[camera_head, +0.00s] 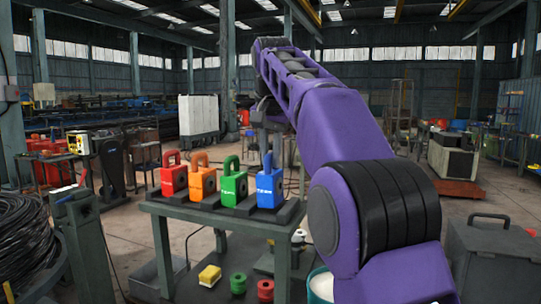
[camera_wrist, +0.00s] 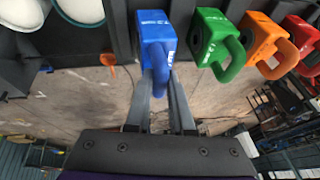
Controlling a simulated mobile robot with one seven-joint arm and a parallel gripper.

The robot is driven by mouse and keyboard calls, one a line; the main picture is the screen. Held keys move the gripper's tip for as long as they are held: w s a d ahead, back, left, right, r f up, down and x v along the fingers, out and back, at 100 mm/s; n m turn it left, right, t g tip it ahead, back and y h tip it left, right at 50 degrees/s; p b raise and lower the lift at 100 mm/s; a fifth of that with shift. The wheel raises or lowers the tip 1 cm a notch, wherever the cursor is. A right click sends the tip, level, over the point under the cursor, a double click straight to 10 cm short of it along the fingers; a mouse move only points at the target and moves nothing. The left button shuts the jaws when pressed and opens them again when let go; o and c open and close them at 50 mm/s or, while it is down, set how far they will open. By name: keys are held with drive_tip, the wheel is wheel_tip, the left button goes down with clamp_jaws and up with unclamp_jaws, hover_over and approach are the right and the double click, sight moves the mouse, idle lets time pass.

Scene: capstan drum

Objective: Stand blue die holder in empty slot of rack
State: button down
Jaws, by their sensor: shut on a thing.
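The blue die holder (camera_head: 270,188) is upright at the right end of the dark rack (camera_head: 292,215), beside the green holder (camera_head: 234,188). My gripper (camera_wrist: 161,78) is shut on its loop handle in the wrist view, one finger on each side. The blue body (camera_wrist: 154,32) shows beyond the fingertips, in line with the green holder (camera_wrist: 212,38). Its base meets the rack in the picture, but I cannot tell whether it is fully seated in the slot. Orange (camera_head: 203,182) and red (camera_head: 174,178) holders stand further left in the rack.
The rack stands on a grey-green table (camera_head: 165,208). Below it are a yellow block (camera_head: 210,275), a green spool (camera_head: 238,283) and a red spool (camera_head: 265,289). A cable coil (camera_head: 25,245) lies at the far left.

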drive_tip(key=shift+f+b, duration=0.35)
drive_tip(key=shift+f, duration=0.1)
drive_tip(key=c, duration=0.8)
unclamp_jaws()
drive_tip(key=shift+s, duration=0.1)
drive_tip(key=shift+o, duration=0.6)
drive_tip(key=shift+f, duration=0.25)
drive_tip(key=o, duration=0.5)
drive_tip(key=shift+c, duration=0.2)
drive_tip(key=shift+r, duration=0.1)
